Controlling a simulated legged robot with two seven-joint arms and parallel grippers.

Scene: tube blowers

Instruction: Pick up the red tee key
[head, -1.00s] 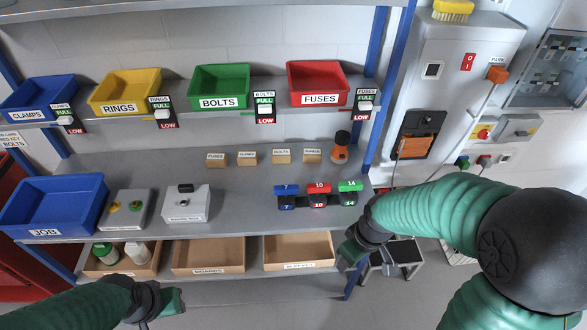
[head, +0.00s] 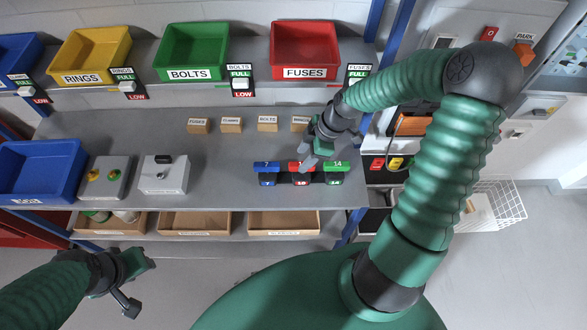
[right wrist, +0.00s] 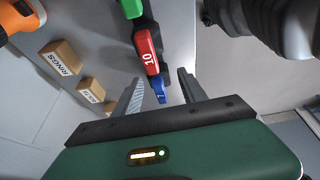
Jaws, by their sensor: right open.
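The red tee key (head: 300,167), marked 10, sits in the middle of a row on the bench, between the blue key (head: 266,167) marked 7 and the green key (head: 337,167) marked 14. My right gripper (head: 316,157) is just above the row and covers part of the red key. In the right wrist view, the open fingers (right wrist: 161,90) point towards the row; the red key (right wrist: 148,50) and the blue key (right wrist: 160,90) show beyond them. Nothing is between the fingers. My left gripper (head: 138,275) hangs at the lower left, away from the bench; its jaw opening is unclear.
Small labelled blocks (head: 231,125) stand behind the keys. Two grey boxes (head: 164,175) and a blue bin (head: 40,168) are to the left. Bins, including a red one (head: 304,45), sit on the shelf above. The bench between boxes and keys is clear.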

